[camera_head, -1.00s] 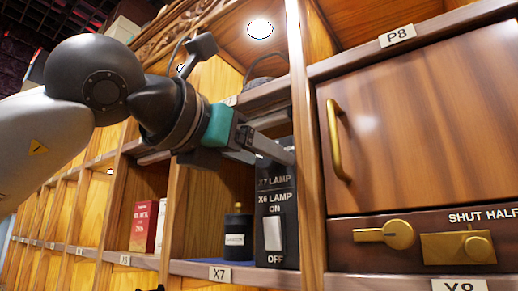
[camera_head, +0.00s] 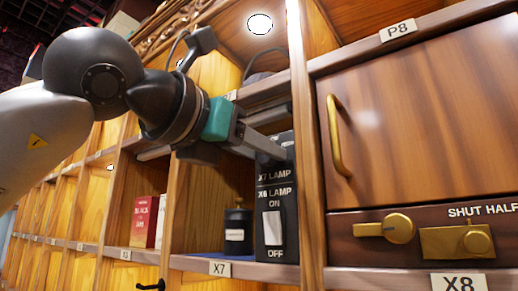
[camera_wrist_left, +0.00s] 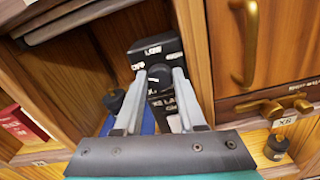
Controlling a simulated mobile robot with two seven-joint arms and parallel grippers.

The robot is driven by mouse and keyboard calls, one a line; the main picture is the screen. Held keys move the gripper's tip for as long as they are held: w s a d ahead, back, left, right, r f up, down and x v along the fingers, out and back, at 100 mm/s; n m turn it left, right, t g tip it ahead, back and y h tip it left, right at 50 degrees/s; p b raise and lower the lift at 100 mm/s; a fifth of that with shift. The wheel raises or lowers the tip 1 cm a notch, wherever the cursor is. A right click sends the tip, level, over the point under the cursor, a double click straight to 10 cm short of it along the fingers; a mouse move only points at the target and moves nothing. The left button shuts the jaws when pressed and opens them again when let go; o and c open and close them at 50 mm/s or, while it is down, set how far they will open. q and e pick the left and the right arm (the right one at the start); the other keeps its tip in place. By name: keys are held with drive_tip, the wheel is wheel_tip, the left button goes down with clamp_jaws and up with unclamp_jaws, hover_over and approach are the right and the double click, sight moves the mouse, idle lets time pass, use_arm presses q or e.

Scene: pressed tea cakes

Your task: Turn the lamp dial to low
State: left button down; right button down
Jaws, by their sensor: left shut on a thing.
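The black lamp box (camera_head: 276,240) stands in the open X7 bay, beside the post left of the P8 door. Its front reads X7 LAMP and X6 LAMP, with a white rocker switch (camera_head: 272,228) between ON and OFF. My left gripper (camera_head: 272,146) reaches in from the left at the upper part of the box. In the left wrist view, its two fingers are shut on the round black dial (camera_wrist_left: 159,76), one on each side. In the head view the gripper hides the dial.
A dark lidded jar (camera_head: 237,232) stands left of the box, with a red carton (camera_head: 144,222) one bay further left. Right are the P8 door's brass handle (camera_head: 337,135) and a brass latch (camera_head: 388,229). Wooden posts and shelves closely surround the gripper.

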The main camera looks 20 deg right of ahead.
use_arm(q)
drive_tip(key=shift+m, duration=0.3)
drive_tip(key=shift+m+b, duration=0.7)
drive_tip(key=shift+m, duration=4.9)
drive_tip(key=c, duration=0.5)
unclamp_jaws()
